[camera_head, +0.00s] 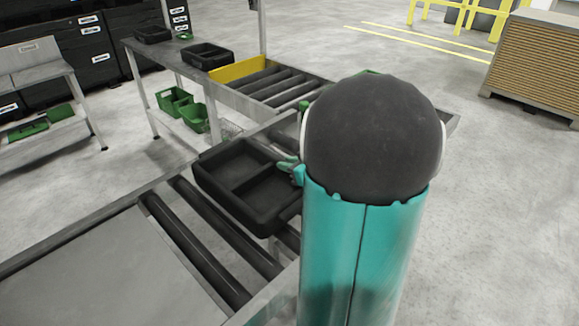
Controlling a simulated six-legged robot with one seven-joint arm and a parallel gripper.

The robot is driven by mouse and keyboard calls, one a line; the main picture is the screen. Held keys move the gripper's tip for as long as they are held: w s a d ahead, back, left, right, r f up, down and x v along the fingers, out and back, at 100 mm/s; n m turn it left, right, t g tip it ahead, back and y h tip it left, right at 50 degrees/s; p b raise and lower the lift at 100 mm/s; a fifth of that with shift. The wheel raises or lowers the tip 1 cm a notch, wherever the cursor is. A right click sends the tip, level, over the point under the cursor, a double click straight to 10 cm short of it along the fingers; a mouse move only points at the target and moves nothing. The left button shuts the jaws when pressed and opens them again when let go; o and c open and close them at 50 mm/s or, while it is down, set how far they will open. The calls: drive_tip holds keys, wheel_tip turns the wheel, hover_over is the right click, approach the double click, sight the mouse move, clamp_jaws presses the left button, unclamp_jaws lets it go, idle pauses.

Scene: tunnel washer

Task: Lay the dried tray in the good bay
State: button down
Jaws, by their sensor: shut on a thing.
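A black tray (232,196) with a divider and raised walls is over the roller conveyor, left of my arm. My gripper (288,163) is at the tray's right wall, shut on it. My large teal and dark arm link hides the tray's far right corner and part of the gripper. I cannot tell whether the tray touches the rollers. No bay carries a readable label, so I cannot tell which is the good bay.
Rollers (204,258) and a flat metal plate (95,272) lie in front. Behind is a roller section with a yellow end plate (238,70). A side table holds black trays (208,55), with green crates (172,99) below. A slatted crate (535,65) stands far right; open floor lies between.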

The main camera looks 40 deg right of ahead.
drive_tip(key=shift+s+d+f, duration=0.1)
drive_tip(key=shift+s+f, duration=0.1)
drive_tip(key=shift+f, duration=0.9)
drive_tip(key=shift+w, duration=0.1)
drive_tip(key=shift+f, duration=0.1)
drive_tip(key=c, duration=1.3)
unclamp_jaws()
drive_tip(key=shift+s+r, duration=0.2)
drive_tip(key=shift+s, duration=0.1)
drive_tip(key=v, duration=1.1)
drive_tip(key=shift+s, duration=0.2)
